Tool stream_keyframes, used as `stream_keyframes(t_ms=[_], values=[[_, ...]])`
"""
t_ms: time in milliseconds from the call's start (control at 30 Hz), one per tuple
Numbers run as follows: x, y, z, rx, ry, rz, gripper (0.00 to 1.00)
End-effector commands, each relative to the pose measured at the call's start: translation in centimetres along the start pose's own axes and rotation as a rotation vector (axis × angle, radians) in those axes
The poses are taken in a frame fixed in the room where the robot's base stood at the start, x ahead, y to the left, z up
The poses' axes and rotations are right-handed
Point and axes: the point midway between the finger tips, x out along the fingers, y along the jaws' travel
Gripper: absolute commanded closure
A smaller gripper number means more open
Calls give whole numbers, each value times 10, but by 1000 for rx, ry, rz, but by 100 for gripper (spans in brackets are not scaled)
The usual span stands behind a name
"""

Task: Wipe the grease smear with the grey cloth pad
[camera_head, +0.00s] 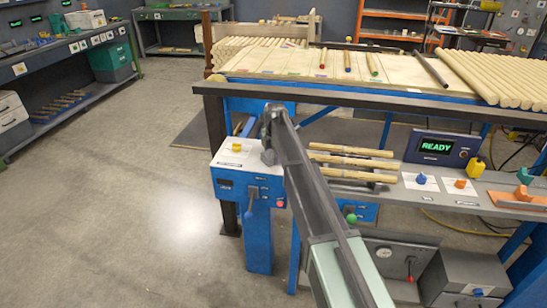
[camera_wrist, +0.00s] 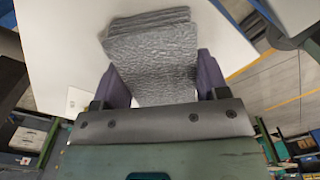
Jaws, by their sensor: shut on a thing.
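The grey cloth pad (camera_wrist: 150,45) is a ribbed, folded-looking block in the wrist view. My gripper (camera_wrist: 161,78) has its two purple fingers on either side of the pad and is shut on it. The pad is in front of a white surface (camera_wrist: 62,35); I cannot tell whether it touches it.
A yellow knob (camera_head: 237,147) stands on the blue stand's top. The dark rail (camera_head: 330,93) of the wood table runs just behind my arm. Turned wood pieces (camera_head: 350,163) lie on the shelf to the right, before a READY display (camera_head: 437,146). The floor at left is clear.

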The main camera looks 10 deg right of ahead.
Motion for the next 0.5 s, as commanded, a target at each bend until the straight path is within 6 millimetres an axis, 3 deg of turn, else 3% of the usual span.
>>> stream_keyframes(t_ms=[500], values=[[0, 26, 25, 0, -1, 2, 51]])
